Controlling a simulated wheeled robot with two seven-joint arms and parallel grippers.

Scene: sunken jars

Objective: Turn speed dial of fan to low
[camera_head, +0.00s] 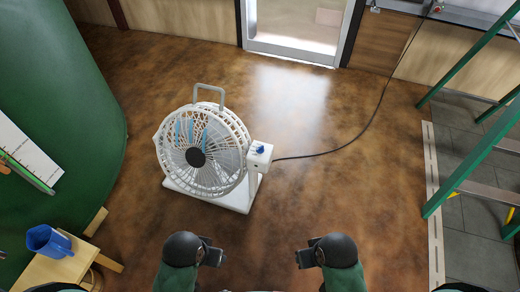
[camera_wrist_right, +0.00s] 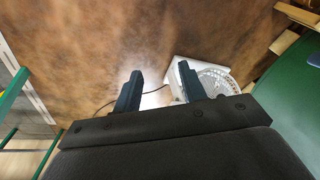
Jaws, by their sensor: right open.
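A white fan (camera_head: 203,155) with a round grille and a top handle stands on the brown floor ahead of me, left of centre. Its blue speed dial (camera_head: 260,149) sits on top of a small white box at the fan's right side. The dial's setting is too small to read. My left gripper (camera_head: 218,257) and right gripper (camera_head: 300,258) are low in the head view, nearer to me than the fan and apart from it. In the right wrist view the right gripper (camera_wrist_right: 156,88) is open and empty, and part of the fan (camera_wrist_right: 213,78) shows beyond it. The left fingers' opening is unclear.
A black cable (camera_head: 355,135) runs from the fan across the floor to the back wall. A green tank (camera_head: 60,110) and a wooden stool (camera_head: 62,262) with a blue cup (camera_head: 48,241) are on the left. A green frame (camera_head: 475,155) stands right. The floor between is clear.

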